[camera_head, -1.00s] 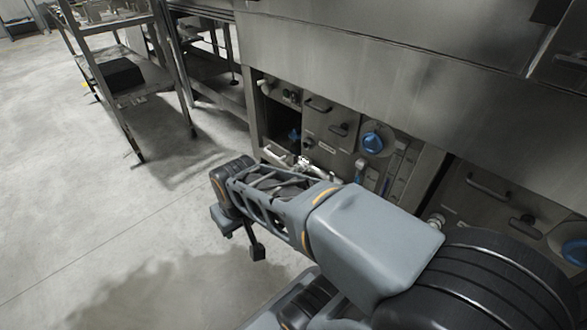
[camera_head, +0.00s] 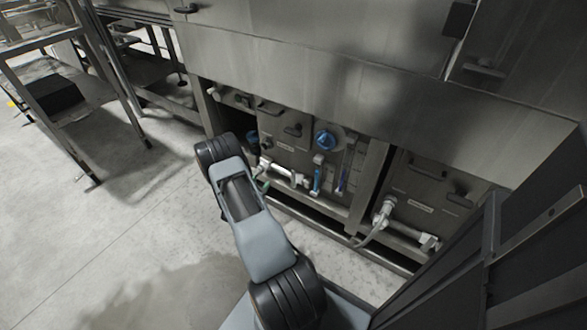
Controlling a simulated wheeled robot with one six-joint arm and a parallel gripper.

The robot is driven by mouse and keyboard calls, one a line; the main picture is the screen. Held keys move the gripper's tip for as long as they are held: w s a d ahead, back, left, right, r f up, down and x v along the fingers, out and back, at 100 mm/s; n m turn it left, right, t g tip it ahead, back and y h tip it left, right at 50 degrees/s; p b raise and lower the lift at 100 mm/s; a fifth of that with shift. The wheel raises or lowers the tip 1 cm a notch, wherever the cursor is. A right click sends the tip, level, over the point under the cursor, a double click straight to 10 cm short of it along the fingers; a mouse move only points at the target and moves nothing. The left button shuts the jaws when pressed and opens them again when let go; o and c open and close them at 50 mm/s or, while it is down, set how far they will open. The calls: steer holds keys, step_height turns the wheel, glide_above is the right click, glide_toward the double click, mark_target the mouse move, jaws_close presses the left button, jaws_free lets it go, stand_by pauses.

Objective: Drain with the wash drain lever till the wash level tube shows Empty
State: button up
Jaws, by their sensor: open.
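The lower front of the washer (camera_head: 285,155) shows beyond my arm. A blue-handled lever (camera_head: 317,178) hangs on it, below a round blue knob (camera_head: 325,138). To its right is a narrow upright strip (camera_head: 346,165) with some blue low down, which may be a level tube. I cannot read the labels, so I cannot tell which part is the wash drain lever or what level shows. My arm reaches up from the bottom, left of the lever and apart from it in the picture. My gripper does not show; the arm's end hides that area.
A white pipe (camera_head: 283,175) runs along the panel's bottom, left of the lever. Another panel with white pipes and a hose (camera_head: 385,212) is on the right. A metal rack (camera_head: 85,110) with a black box (camera_head: 52,93) stands left. The floor between is clear.

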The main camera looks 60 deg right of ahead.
mark_target(293, 172)
steer(key=s+d+f+g+h, duration=0.2)
steer(key=s+g, duration=0.1)
steer(key=s, duration=0.3)
steer(key=shift+m, duration=0.4)
steer(key=d+b, duration=0.1)
steer(key=d, duration=0.5)
steer(key=d+b, duration=0.1)
steer(key=d, duration=0.5)
steer(key=shift+s+d+f+b, duration=0.1)
steer(key=shift+s+d+b, duration=0.1)
steer(key=shift+d+b, duration=0.2)
steer(key=shift+c, duration=0.5)
jaws_close()
